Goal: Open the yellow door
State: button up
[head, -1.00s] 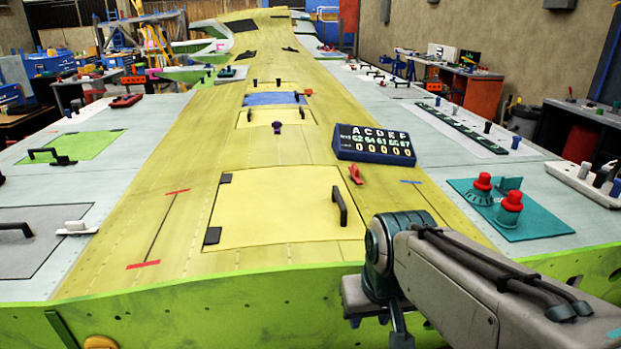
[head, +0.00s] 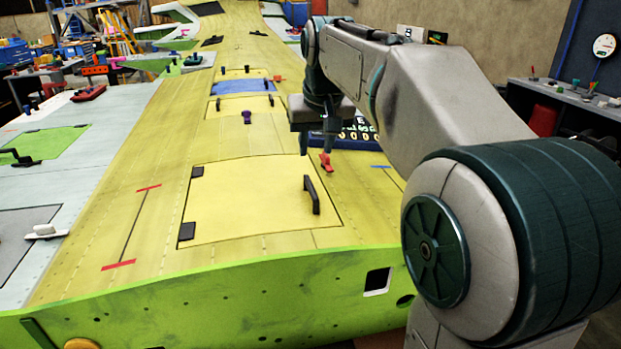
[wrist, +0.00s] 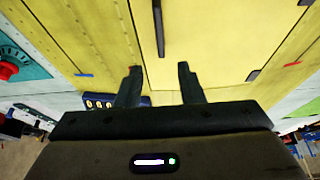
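The yellow door (head: 245,205) is a flat panel in the wing top, closed, with two black hinges on its left side. Its black bar handle (head: 312,194) stands near the right edge. In the wrist view the door (wrist: 210,45) and handle (wrist: 158,28) lie beyond my fingertips, the handle between their lines. My gripper (head: 317,145) is above the wing, past the door's far right corner, with fingers apart and nothing between them. A red latch-like piece (head: 326,163) shows just below the fingertips; I cannot tell if they touch.
A dark blue display box (head: 345,143) stands behind my gripper, partly hidden by it. A smaller yellow panel (head: 222,106) and a blue panel (head: 240,87) lie farther along the wing. The wing's green front edge (head: 220,295) is nearest. My arm hides much of the right side.

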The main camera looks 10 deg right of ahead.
aim_at(310, 184)
jog(key=x, duration=1.1)
jog(key=shift+w+f, duration=0.1)
jog(key=shift+f, duration=0.25)
jog(key=shift+c, duration=0.3)
grip_shut()
